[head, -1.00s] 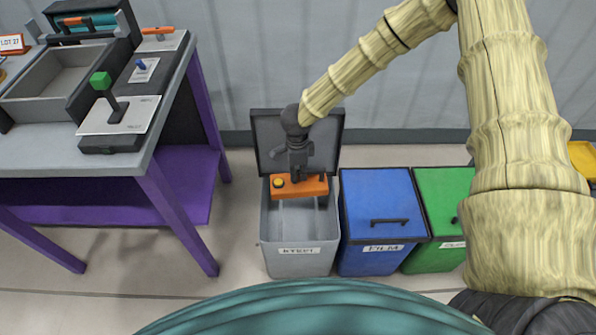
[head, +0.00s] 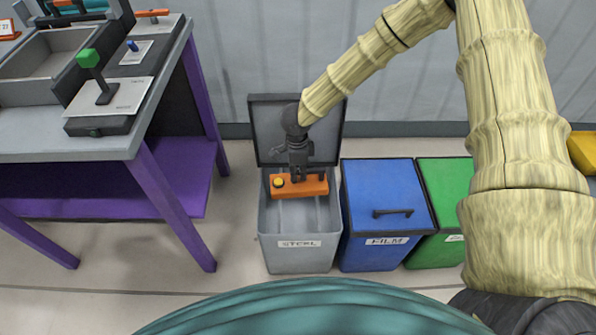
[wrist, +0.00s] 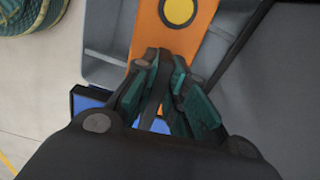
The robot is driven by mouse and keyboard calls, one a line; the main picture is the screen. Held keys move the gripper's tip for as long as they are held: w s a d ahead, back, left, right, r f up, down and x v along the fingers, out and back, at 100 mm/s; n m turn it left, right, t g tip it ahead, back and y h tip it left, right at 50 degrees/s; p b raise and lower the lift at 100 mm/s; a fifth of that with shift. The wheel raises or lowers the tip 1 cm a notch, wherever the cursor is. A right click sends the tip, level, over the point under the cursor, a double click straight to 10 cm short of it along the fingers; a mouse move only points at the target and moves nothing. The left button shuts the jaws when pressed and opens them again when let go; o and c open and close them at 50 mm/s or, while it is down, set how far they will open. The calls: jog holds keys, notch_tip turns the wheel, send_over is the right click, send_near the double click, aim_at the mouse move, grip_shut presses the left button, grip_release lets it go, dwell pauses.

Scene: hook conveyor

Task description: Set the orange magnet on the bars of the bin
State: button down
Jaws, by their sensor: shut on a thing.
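The orange magnet (head: 312,186) is a flat orange block with a yellow round button at its left end and a dark handle. It is at the mouth of the open grey bin (head: 301,256), which is labelled STEEL, near the bin's back. My gripper (head: 299,174) is shut on the magnet's dark handle from above. In the wrist view the magnet (wrist: 171,32) and its yellow button lie beyond my gripper (wrist: 158,75), over the grey bin. Grey bars show inside the bin; I cannot tell whether the magnet touches them.
The grey bin's lid (head: 272,120) stands open behind my gripper. A closed blue bin (head: 372,190) labelled FILM and a closed green bin (head: 445,185) stand to the right. A purple-legged workbench (head: 165,190) with a green-knobbed lever stands to the left.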

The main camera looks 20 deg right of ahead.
aim_at(298, 182)
jog(key=shift+f+b, duration=1.3)
jog(key=shift+f, duration=1.1)
jog(key=shift+f, duration=0.35)
jog(key=c, duration=1.4)
grip_release()
jog(key=shift+o, duration=0.2)
jog(key=shift+f, duration=0.1)
notch_tip(298, 182, up, 12)
jog(key=shift+a+r, duration=0.1)
jog(key=shift+a, duration=0.1)
